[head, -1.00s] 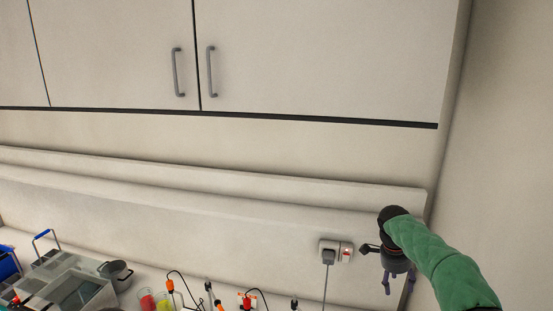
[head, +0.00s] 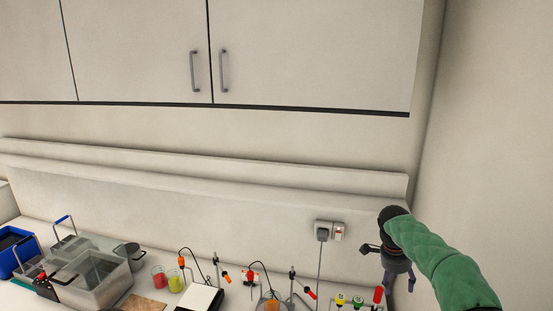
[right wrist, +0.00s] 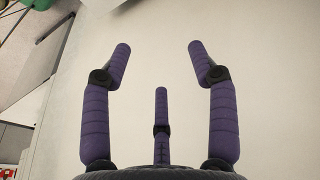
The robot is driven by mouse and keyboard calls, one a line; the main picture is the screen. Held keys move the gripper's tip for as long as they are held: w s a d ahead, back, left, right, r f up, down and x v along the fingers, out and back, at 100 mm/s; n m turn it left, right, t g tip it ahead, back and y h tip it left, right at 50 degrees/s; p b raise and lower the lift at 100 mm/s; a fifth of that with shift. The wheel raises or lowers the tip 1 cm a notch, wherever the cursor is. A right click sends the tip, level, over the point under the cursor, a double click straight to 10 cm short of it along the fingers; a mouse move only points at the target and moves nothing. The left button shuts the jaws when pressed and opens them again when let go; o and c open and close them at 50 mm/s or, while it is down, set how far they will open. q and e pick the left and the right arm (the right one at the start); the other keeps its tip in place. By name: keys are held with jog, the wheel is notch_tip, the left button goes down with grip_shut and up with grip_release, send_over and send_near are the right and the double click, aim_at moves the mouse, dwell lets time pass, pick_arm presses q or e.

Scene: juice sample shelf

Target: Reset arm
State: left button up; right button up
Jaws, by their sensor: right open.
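My right arm (head: 440,258) in its green sleeve reaches in from the lower right of the head view. Its gripper (head: 400,285) hangs in front of the wall near the right corner, right of the wall socket. In the right wrist view the purple fingers of this gripper (right wrist: 158,60) are spread apart with nothing between them, facing a plain pale surface. My left gripper is not in either view.
The counter holds a metal basin (head: 97,287), a pot (head: 128,253), a red cup (head: 159,279), a green-yellow cup (head: 175,281) and several lab stands. A socket (head: 322,231) is on the wall. Cupboards (head: 310,55) hang above.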

jog(key=s+a+f+n+y, duration=0.25)
jog(key=a+f, duration=0.25)
jog(key=f, duration=0.5)
jog(key=s+a+f+n+y, duration=0.1)
jog(key=s+a+f+n, duration=0.35)
jog(key=f, duration=0.55)
jog(key=s+a+f+n+y, duration=0.25)
jog(key=a+f, duration=0.25)
jog(key=f, duration=0.5)
jog(key=s+a+f+n, duration=0.2)
jog(key=s+a+f, duration=0.15)
jog(key=s, duration=0.55)
jog(key=s+a+f+n, duration=0.2)
jog(key=s+a+f, duration=0.15)
jog(key=s, duration=0.45)
jog(key=s+a+f+n, duration=0.2)
jog(key=s+f, duration=0.2)
jog(key=s, duration=0.5)
pick_arm(q)
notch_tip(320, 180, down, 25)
jog(key=b, duration=2.4)
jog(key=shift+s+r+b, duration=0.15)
jog(key=shift+b, duration=0.2)
pick_arm(e)
notch_tip(320, 180, down, 23)
jog(key=w+a+n, duration=0.1)
jog(key=a, duration=0.1)
jog(key=shift+w+r+y, duration=0.2)
jog(key=shift+w+y, duration=0.2)
